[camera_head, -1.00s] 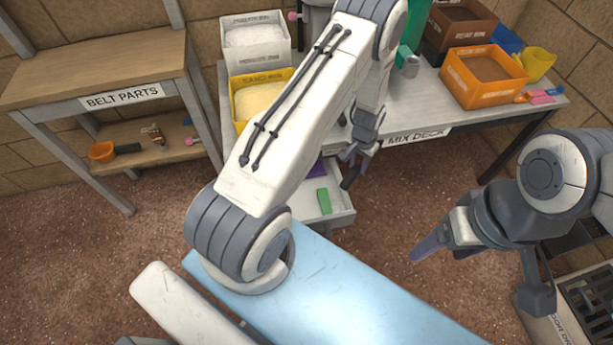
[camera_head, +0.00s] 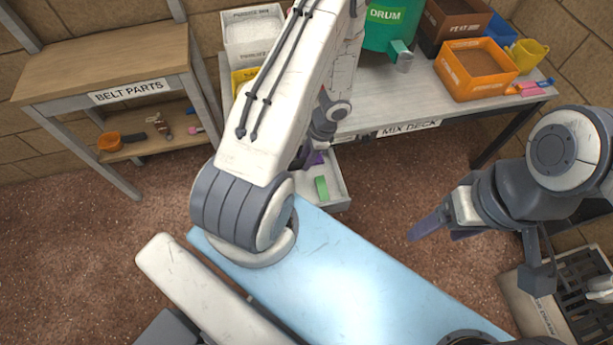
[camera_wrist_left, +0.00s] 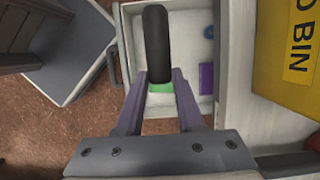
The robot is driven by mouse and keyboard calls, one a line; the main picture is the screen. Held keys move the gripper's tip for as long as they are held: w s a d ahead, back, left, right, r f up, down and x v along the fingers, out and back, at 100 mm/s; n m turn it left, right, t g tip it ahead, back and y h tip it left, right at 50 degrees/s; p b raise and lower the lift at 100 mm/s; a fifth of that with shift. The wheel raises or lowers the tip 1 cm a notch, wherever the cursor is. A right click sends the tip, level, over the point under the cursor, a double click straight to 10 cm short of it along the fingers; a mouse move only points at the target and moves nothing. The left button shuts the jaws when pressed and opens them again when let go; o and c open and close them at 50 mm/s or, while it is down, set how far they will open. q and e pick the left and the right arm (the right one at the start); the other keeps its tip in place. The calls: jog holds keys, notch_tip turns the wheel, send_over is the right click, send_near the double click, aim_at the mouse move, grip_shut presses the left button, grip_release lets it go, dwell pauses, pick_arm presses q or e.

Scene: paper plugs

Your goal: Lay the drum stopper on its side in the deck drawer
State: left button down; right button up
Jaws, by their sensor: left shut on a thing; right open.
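The drum stopper is a dark, rounded cylinder (camera_wrist_left: 157,40) in the left wrist view, lying lengthwise across the picture between the purple fingers of my left gripper (camera_wrist_left: 159,76), which is shut on it. It shows over the open deck drawer (camera_wrist_left: 129,20); I cannot tell whether it touches the floor. My right gripper (camera_head: 432,232) is open and empty, away to the right of the drawer.
The drawer also holds a green block (camera_head: 321,188), a purple item (camera_wrist_left: 206,78) and a small blue round item (camera_wrist_left: 208,32). The green drum (camera_head: 385,32) and an orange bin (camera_head: 475,72) stand on the mix deck (camera_head: 440,105).

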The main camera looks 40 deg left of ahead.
pick_arm(q)
notch_tip(320, 180, down, 19)
jog(key=b, duration=1.2)
jog(key=shift+f+b, duration=0.45)
jog(key=shift+b, duration=0.25)
jog(key=shift+c, duration=2.2)
grip_release()
jog(key=p+v, duration=0.3)
jog(key=v, duration=0.7)
jog(key=shift+r, duration=0.25)
jog(key=shift+w, duration=0.1)
